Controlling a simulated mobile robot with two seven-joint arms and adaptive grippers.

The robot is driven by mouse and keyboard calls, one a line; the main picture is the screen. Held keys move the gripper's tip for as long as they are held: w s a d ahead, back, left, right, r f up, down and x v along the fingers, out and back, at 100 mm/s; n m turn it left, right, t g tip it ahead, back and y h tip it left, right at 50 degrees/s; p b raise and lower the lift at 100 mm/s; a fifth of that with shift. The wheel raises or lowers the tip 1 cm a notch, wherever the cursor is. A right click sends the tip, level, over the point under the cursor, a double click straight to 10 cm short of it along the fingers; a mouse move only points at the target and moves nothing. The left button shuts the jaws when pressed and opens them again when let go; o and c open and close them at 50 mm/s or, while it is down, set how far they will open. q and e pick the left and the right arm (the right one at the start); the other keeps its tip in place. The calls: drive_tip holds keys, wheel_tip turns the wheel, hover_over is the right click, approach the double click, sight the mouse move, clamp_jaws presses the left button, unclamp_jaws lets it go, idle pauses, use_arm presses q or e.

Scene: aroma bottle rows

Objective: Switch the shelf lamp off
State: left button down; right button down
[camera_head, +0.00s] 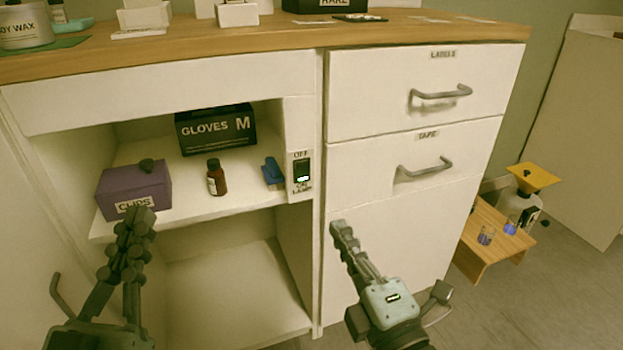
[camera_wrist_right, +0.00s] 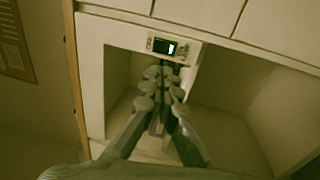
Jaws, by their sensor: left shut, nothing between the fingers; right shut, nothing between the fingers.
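The lamp switch (camera_head: 301,171) is a black rocker on a pale plate on the upright post at the right side of the open shelf. OFF is printed above it and ON LAMP below; a small bright patch shows at its lower end. The switch also appears in the right wrist view (camera_wrist_right: 164,46), beyond the fingertips. My right gripper (camera_head: 340,229) is shut and empty, below and right of the switch, in front of the drawers. My left gripper (camera_head: 142,219) is shut and empty, in front of the purple box. The lamp itself is not visible.
The shelf (camera_head: 185,205) holds a purple CLIPS box (camera_head: 134,192), a brown bottle (camera_head: 216,179), a black GLOVES box (camera_head: 214,131) and a blue object (camera_head: 272,171) beside the switch post. Drawer handles (camera_head: 441,94) stick out at right. A small wooden table (camera_head: 483,235) stands far right.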

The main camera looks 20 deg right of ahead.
sight(305, 169)
drive_tip(key=w, duration=0.4)
drive_tip(key=w+r, duration=0.1)
drive_tip(key=w, duration=0.7)
drive_tip(key=shift+w+a+r, duration=0.2)
drive_tip(key=shift+w+r, duration=0.15)
drive_tip(key=shift+r, duration=0.05)
use_arm(q)
drive_tip(key=shift+f, duration=0.1)
use_arm(e)
drive_tip(key=shift+w, duration=0.4)
drive_tip(key=shift+r, duration=0.1)
drive_tip(key=shift+w+r+p, duration=0.15)
drive_tip(key=shift+r+p, duration=0.05)
drive_tip(key=shift+p, duration=1)
use_arm(q)
drive_tip(key=a+f+g+y, duration=0.2)
drive_tip(key=a+f+g, duration=0.1)
drive_tip(key=f, duration=0.5)
drive_tip(key=w+a+f+g+y+p, duration=0.1)
drive_tip(key=a+f+g+y, duration=0.2)
drive_tip(key=f, duration=0.5)
drive_tip(key=shift+a+g, duration=0.5)
drive_tip(key=shift+g, duration=0.7)
use_arm(e)
drive_tip(key=shift+w+f+g, duration=0.15)
drive_tip(key=shift+g, duration=0.25)
use_arm(q)
drive_tip(key=shift+f, duration=0.1)
